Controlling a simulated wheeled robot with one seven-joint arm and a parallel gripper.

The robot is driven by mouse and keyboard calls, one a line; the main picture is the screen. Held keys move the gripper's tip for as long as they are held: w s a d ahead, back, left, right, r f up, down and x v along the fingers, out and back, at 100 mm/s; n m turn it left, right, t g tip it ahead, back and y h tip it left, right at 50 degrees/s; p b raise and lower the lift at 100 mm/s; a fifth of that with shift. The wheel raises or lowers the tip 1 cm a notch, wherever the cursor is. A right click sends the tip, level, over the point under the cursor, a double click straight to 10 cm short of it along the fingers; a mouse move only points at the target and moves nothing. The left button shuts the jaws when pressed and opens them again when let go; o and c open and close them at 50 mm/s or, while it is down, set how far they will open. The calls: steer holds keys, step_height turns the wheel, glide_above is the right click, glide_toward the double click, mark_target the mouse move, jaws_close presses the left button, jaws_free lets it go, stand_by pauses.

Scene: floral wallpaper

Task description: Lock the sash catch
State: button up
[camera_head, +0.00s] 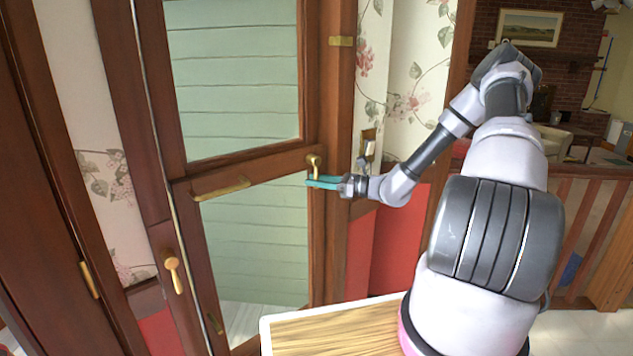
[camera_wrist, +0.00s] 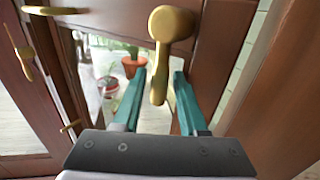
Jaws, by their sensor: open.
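The brass sash catch (camera_head: 315,163) is on the wooden window frame, at the right end of the middle rail. In the wrist view the brass catch (camera_wrist: 171,28) has a round head, and its lever (camera_wrist: 159,82) hangs down between the two teal fingers. My gripper (camera_head: 308,181) is open, with its fingers just below and around the catch in the head view. In the wrist view my gripper (camera_wrist: 160,78) has a finger on each side of the lever, with a visible gap on both sides. I cannot tell whether either finger touches the lever.
A brass pull bar (camera_head: 221,188) is on the middle rail. A brass handle (camera_head: 173,274) is on the wooden frame at the left. A wooden-topped table (camera_head: 325,333) stands in front. Potted plants (camera_wrist: 131,66) show through the glass in the wrist view.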

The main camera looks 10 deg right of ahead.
jaws_close()
stand_by(1.4)
